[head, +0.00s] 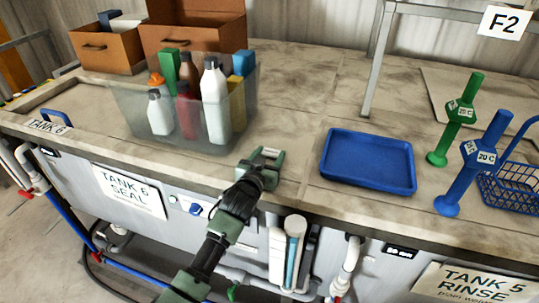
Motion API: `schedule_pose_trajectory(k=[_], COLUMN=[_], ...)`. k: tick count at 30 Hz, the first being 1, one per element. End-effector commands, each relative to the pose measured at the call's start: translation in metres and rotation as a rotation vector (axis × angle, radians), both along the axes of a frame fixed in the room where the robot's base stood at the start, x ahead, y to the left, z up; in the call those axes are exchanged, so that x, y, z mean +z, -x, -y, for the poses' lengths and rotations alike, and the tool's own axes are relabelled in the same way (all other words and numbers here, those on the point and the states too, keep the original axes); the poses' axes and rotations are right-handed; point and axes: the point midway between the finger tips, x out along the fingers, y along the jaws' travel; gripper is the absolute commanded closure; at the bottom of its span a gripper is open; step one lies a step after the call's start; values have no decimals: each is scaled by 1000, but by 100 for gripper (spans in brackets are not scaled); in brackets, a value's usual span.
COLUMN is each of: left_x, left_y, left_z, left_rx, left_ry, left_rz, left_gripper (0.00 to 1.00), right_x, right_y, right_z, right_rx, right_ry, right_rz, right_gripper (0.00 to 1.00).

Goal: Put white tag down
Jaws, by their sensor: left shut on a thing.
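My left gripper (267,156) is over the front part of the counter, between the clear bin and the blue tray. It is shut on a small pale thing, the white tag (270,152), of which only a little shows between the fingers. I cannot tell whether the tag touches the counter. My right gripper is not in view.
A clear bin (125,101) of several bottles stands to the left, and a blue tray (367,183) lies to the right. Green (454,118) and blue (472,168) stands and a blue basket (510,193) are further right. Cardboard boxes (104,50) stand behind. The counter between bin and tray is clear.

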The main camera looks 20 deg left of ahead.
Motion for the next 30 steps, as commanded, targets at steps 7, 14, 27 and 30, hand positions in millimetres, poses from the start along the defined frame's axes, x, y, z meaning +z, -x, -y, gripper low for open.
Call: schedule_pose_trajectory(k=[7,14,27,30], left_x=[-1,1,8,10], left_y=[0,0,63,82], left_z=[0,0,-2,-3], left_rx=[0,0,0,1], left_ry=[0,0,1,1], left_rz=[0,0,1,0], left_gripper=[25,25,25,25], right_x=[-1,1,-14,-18], right_y=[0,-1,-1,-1], right_z=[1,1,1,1], right_rx=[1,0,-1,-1], right_ry=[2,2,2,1], right_rz=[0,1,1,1], right_gripper=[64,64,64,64])
